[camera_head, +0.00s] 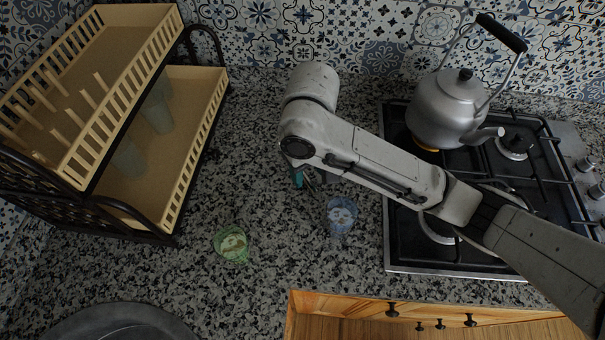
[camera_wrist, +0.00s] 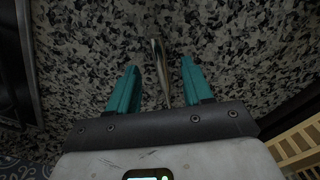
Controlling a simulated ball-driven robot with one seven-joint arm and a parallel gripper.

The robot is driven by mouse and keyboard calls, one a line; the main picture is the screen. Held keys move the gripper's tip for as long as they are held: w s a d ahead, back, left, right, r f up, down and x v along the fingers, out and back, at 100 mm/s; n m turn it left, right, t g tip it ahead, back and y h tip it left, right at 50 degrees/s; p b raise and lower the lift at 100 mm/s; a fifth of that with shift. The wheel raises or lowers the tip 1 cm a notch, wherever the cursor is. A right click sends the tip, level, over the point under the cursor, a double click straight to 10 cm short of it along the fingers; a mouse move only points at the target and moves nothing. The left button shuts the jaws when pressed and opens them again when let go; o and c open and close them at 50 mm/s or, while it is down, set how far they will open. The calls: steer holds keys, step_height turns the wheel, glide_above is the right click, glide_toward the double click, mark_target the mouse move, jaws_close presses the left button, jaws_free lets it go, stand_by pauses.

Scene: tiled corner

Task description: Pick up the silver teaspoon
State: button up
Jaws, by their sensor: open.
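The silver teaspoon (camera_wrist: 160,65) shows in the wrist view as a thin, shiny, narrow shape on the speckled granite counter. It lies lengthwise between the two teal fingers of my gripper (camera_wrist: 158,88). The fingers are apart, with a gap on each side of the spoon. Its lower end reaches to the edge of my gripper's body. In the head view my gripper (camera_head: 301,178) is low over the counter under my arm, with only a bit of teal showing. I cannot make out the spoon for certain there.
A green glass (camera_head: 231,243) and a bluish glass (camera_head: 341,215) stand on the counter in front of my gripper. A two-tier dish rack (camera_head: 190,150) is at the left. A kettle (camera_head: 447,108) stands on the gas stove (camera_head: 450,267) at the right. A sink (camera_head: 118,322) is at the lower left.

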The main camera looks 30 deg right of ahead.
steer(key=shift+f, duration=1.45)
steer(key=shift+c, duration=0.2)
jaws_close()
